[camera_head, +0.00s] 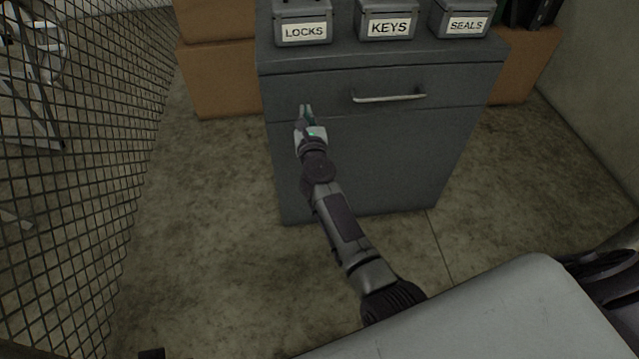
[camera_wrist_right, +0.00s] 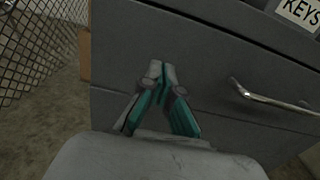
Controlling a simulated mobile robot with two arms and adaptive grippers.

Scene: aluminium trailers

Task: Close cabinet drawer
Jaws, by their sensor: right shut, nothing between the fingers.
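A grey cabinet (camera_head: 365,165) stands ahead with a drawer (camera_head: 330,92) at its top. The drawer front looks about flush with the cabinet body. Its metal handle (camera_head: 389,97) sits right of the middle; the handle also shows in the right wrist view (camera_wrist_right: 272,101). My right gripper (camera_head: 305,110) is in front of the left part of the drawer, left of the handle. In the right wrist view its fingertips (camera_wrist_right: 158,70) are together with nothing between them, close to the drawer front; I cannot tell whether they touch it. My left gripper is not in view.
Metal boxes labelled LOCKS (camera_head: 304,32), KEYS (camera_head: 388,27) and SEALS (camera_head: 465,26) stand on the cabinet top. Cardboard boxes (camera_head: 222,80) are behind it. A wire mesh fence (camera_head: 85,150) runs along the left. The floor between fence and cabinet is clear.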

